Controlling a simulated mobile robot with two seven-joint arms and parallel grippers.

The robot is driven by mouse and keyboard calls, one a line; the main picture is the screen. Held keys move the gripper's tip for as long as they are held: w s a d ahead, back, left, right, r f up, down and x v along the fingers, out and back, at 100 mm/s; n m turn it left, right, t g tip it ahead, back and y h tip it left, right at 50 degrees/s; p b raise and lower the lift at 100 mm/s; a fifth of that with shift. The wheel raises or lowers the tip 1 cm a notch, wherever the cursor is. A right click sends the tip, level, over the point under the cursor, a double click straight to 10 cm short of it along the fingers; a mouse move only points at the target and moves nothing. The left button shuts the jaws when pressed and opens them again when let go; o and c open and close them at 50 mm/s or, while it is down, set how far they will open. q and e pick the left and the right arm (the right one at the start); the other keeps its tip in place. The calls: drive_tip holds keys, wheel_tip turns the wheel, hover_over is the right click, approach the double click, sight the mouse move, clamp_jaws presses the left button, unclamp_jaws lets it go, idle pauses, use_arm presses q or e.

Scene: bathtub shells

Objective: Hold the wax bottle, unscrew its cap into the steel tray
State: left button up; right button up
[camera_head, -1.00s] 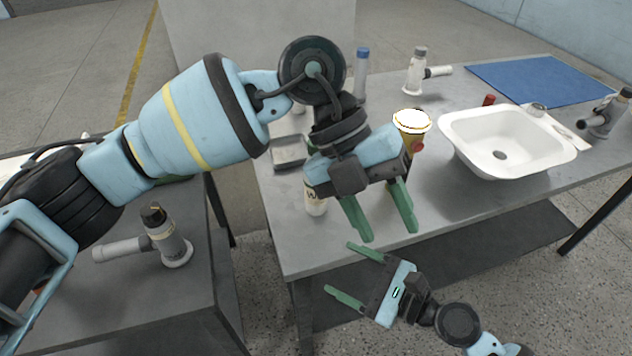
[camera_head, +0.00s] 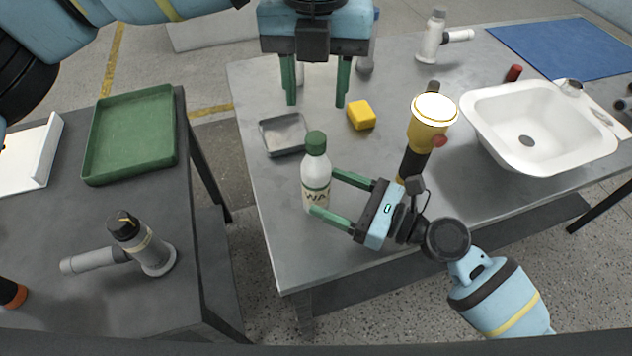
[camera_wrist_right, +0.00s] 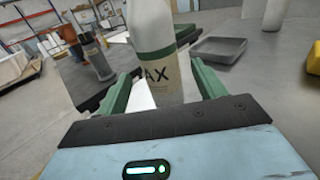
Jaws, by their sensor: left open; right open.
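The wax bottle (camera_head: 316,172) stands upright on the grey table, white with a green band and a green cap (camera_head: 315,142) on top. My right gripper (camera_head: 325,194) is open, its green fingers reaching to either side of the bottle's lower body. In the right wrist view the bottle (camera_wrist_right: 158,60) stands between the open fingers, with its cap out of frame. The small steel tray (camera_head: 283,134) lies behind the bottle to the left and looks empty; it also shows in the wrist view (camera_wrist_right: 218,50). My left gripper (camera_head: 315,98) is open and empty, above the table behind the bottle.
A yellow block (camera_head: 361,115) lies behind the bottle. A side table at left holds a green tray (camera_head: 130,135) and a grey fitting (camera_head: 145,245).

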sight(308, 182)
drive_tip(key=shift+x, duration=2.9)
drive_tip(key=shift+w, duration=0.1)
